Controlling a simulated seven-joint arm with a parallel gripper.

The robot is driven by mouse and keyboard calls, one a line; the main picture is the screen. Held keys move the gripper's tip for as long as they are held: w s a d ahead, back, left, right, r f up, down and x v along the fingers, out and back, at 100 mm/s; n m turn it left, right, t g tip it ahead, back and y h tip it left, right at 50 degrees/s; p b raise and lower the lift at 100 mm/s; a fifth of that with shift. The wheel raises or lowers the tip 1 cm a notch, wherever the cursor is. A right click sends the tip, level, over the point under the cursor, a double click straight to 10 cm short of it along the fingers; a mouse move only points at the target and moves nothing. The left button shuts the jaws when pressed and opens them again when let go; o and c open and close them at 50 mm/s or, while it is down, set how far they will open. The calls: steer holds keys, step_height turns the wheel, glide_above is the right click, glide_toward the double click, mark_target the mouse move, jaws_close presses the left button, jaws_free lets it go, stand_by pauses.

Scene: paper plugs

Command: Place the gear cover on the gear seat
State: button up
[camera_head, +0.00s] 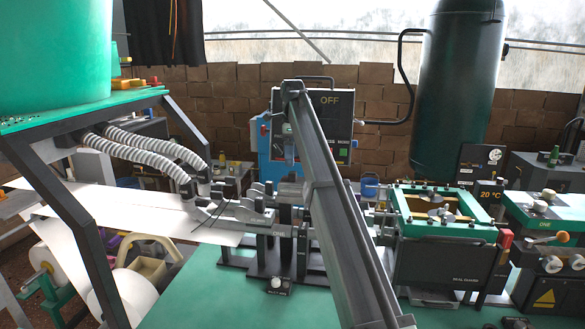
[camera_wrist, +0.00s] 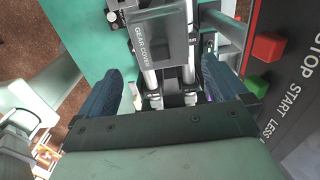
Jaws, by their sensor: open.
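The gear cover (camera_wrist: 172,48) is a grey, box-like part with "GEAR COVER" printed along its side, at the upper middle of the wrist view. My gripper (camera_wrist: 153,72) is open, with its two dark blue fingers wide apart. The cover appears between and beyond the fingertips, and I see no finger closed on it. Pale rods (camera_wrist: 150,85) run below the cover in the same view. I cannot pick out the gear seat for certain in either view. In the head view my arm crosses the middle and hides part of the machine.
A green-framed unit (camera_head: 448,250) stands right, a white paper sheet (camera_head: 130,208) left. Green table (camera_head: 190,290) is clear in front.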

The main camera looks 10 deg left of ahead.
mark_target(292, 172)
steer(key=shift+r, duration=1.85)
